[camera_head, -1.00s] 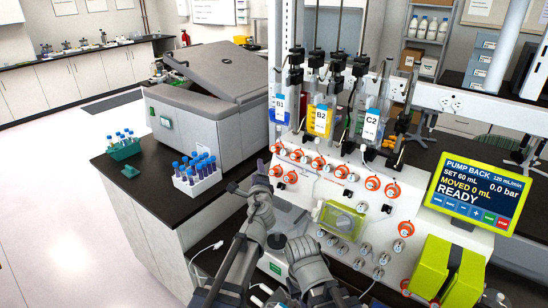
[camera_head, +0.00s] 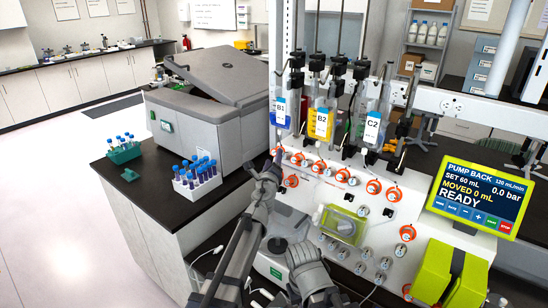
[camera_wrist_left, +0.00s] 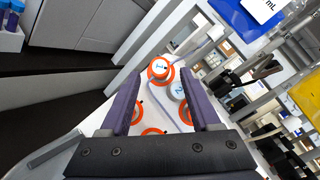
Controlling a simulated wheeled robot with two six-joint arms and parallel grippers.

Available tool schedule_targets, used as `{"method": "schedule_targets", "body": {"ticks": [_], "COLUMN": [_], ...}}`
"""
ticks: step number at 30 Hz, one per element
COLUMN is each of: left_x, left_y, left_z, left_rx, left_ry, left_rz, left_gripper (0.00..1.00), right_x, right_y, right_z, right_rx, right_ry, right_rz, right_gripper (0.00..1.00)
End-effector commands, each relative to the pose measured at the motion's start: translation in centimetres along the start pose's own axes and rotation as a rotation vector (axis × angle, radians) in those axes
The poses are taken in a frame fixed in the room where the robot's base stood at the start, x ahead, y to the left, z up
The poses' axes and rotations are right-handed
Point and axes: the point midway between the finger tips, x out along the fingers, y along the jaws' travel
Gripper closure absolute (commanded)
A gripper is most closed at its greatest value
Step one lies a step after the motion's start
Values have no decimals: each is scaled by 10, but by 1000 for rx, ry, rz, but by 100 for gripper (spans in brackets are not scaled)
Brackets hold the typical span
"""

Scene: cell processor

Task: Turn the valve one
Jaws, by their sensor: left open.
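Valve one, a white knob marked 1 with an orange ring (camera_wrist_left: 160,69), shows in the left wrist view, just beyond and between the fingertips. My left gripper (camera_wrist_left: 160,88) is open, with its two purple-grey fingers on either side of the view and nothing held. In the head view my left gripper (camera_head: 272,163) is at the left end of the row of orange valves on the white panel (camera_head: 325,195). It partly covers that end of the panel. Whether the fingers touch the valve cannot be told. My right gripper's fingers are not seen.
Other orange-ringed valves (camera_head: 343,176) sit close by. Tubes and syringes with bags B1 (camera_head: 281,108), B2 (camera_head: 321,120) and C2 (camera_head: 372,128) hang above. A white tube rack (camera_head: 198,180) stands left. The pump screen (camera_head: 477,197) reads READY.

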Motion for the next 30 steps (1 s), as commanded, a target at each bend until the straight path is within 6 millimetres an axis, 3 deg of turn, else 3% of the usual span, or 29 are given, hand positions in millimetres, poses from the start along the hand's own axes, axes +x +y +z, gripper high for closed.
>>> {"method": "schedule_targets", "body": {"ticks": [1, 4, 13, 30], "left_x": [12, 21, 23, 23], "left_y": [0, 0, 0, 0], "left_z": [0, 0, 0, 0], "left_rx": [0, 0, -1, -1], "left_ry": [0, 0, 0, 0], "left_rz": [0, 0, 0, -1], "left_gripper": [37, 37, 37, 100], "right_x": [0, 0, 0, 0], "right_y": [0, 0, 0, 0], "right_z": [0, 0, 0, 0], "right_rx": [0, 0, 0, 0], "right_ry": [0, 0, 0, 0], "right_rz": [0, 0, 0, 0], "right_gripper": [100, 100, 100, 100]}}
